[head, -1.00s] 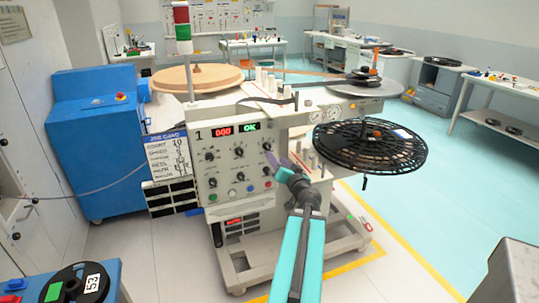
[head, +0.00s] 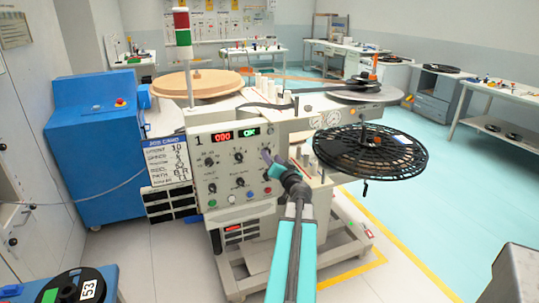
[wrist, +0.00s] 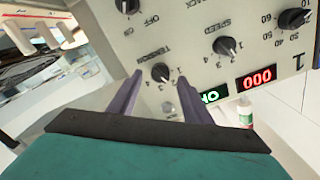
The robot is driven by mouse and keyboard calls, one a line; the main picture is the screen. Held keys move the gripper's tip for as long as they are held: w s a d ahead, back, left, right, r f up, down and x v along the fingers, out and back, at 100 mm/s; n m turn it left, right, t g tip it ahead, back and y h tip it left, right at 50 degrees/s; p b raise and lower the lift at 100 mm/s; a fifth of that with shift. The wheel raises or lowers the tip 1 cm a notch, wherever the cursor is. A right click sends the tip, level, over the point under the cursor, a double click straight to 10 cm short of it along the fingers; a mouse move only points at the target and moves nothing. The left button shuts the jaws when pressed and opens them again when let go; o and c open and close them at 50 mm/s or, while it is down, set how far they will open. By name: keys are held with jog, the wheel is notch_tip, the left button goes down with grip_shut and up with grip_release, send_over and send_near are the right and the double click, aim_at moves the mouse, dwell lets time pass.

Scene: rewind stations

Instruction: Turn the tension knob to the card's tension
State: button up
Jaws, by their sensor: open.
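The tension knob (wrist: 160,73) is a small black knob under the TENSION label on the grey control panel (wrist: 235,55). The panel also shows in the head view (head: 222,190). My gripper (wrist: 160,78) is open, with a purple finger on either side of the knob in the wrist view. I cannot tell if the fingers touch it. In the head view my gripper (head: 267,160) is at the panel's upper right. The job card (head: 166,160) hangs left of the panel; its handwriting is too small to read surely. The knob's exact setting is unclear.
The speed knob (wrist: 226,46) sits beside the tension knob. A red display (wrist: 257,78) reads 000 and a green one (wrist: 212,95) reads OK. A black reel (head: 370,152) overhangs on the right. A blue cabinet (head: 95,140) stands left.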

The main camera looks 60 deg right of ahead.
jog(key=shift+x, duration=1.4)
jog(key=shift+c, duration=0.3)
jog(key=c, duration=1)
